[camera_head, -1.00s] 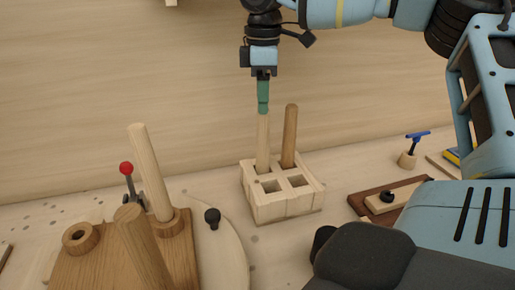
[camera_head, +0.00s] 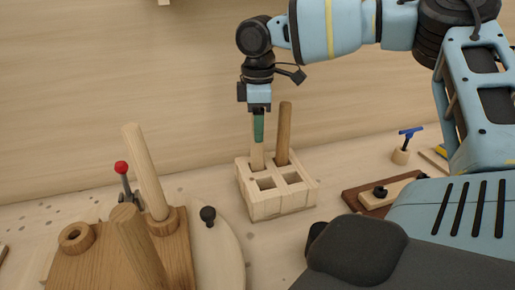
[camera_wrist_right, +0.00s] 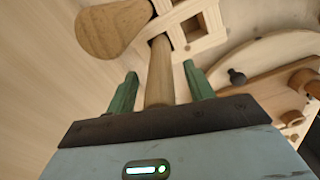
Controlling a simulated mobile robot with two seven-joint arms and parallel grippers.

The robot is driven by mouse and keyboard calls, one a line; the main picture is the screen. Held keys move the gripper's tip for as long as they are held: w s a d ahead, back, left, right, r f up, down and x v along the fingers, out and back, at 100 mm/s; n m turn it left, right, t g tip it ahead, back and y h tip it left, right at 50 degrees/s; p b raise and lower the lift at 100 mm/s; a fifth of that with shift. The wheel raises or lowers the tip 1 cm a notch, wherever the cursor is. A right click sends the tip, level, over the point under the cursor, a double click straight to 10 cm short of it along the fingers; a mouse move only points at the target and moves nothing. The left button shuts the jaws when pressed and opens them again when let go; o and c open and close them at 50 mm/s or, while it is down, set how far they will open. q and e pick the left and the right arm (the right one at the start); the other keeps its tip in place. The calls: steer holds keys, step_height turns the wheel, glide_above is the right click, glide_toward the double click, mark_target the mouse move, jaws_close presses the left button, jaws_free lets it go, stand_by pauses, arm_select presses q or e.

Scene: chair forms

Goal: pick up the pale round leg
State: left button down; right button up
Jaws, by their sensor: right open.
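The pale round leg (camera_head: 257,156) stands upright in the back left socket of a pale wooden block holder (camera_head: 278,205). My right gripper (camera_head: 258,138) is over its upper part, pointing down, and hides part of it. In the right wrist view the open green fingers (camera_wrist_right: 162,84) stand on either side of the pale leg (camera_wrist_right: 159,72), with gaps visible between leg and fingers. My left gripper is not in view.
A browner round leg (camera_head: 284,130) stands close on the right in the same holder. Two front sockets are empty. At left, a wooden seat board (camera_head: 75,265) carries upright legs, beside a red-knobbed clamp (camera_head: 122,168). A blue-handled tool (camera_head: 409,134) stands at right.

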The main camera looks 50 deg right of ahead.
steer(key=shift+c, duration=0.3)
jaws_close()
steer(key=shift+r, duration=0.1)
